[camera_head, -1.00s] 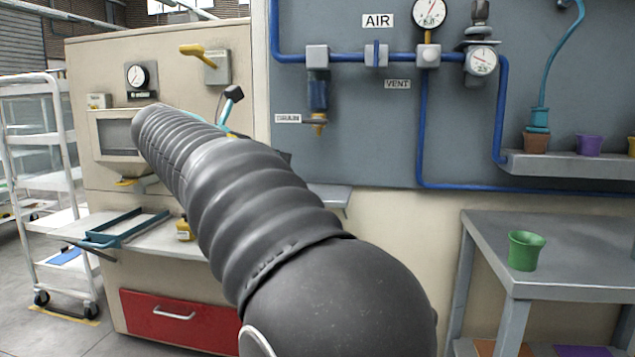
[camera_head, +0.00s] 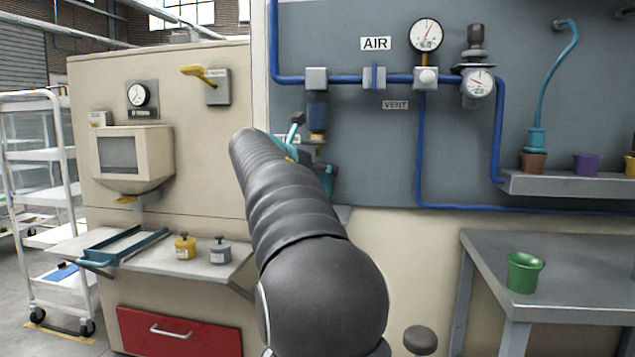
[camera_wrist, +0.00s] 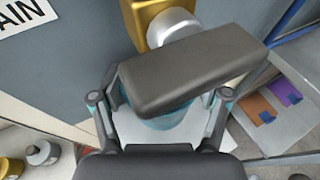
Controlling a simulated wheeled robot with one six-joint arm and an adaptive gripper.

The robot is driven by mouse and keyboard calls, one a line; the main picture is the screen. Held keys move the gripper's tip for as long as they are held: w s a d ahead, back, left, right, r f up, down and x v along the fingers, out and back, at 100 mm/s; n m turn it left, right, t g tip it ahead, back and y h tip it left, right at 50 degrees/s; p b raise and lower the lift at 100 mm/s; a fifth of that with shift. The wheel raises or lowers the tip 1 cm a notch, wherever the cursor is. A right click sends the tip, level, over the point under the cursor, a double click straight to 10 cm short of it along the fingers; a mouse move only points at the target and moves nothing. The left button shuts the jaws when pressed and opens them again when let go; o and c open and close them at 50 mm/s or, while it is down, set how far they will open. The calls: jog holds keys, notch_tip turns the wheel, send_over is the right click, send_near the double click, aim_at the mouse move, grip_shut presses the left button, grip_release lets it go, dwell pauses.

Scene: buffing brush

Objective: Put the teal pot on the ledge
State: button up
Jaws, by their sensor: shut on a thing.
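My gripper (camera_wrist: 160,108) is at the end of my arm, in front of the wall panel near the drain fitting. It is shut on the teal pot (camera_wrist: 165,122), of which only a teal curved part shows between the fingers in the wrist view. A dark block in front hides most of it. In the head view my arm hides much of the gripper, with some teal showing beside it. The grey ledge (camera_head: 560,186) is on the wall panel at the right, apart from the gripper. A brown pot (camera_head: 533,162), a purple pot (camera_head: 586,164) and a yellow pot (camera_head: 630,166) stand on it.
A teal hose (camera_head: 556,80) hangs down to a teal end above the brown pot. Blue pipes with gauges (camera_head: 427,35) run across the panel. A green pot (camera_head: 523,272) stands on the grey table (camera_head: 580,310) below the ledge. Two small weights (camera_head: 220,250) are on the left shelf.

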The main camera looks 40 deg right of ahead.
jog(key=shift+f+b, duration=0.35)
jog(key=shift+f, duration=1.2)
jog(key=shift+f, duration=0.25)
jog(key=o, duration=1)
jog(key=shift+r, duration=0.15)
jog(key=shift+a+r, duration=0.15)
jog(key=shift+a, duration=0.1)
jog(key=v, duration=1.1)
jog(key=shift+s+a+r, duration=0.15)
jog(key=shift+a, duration=0.1)
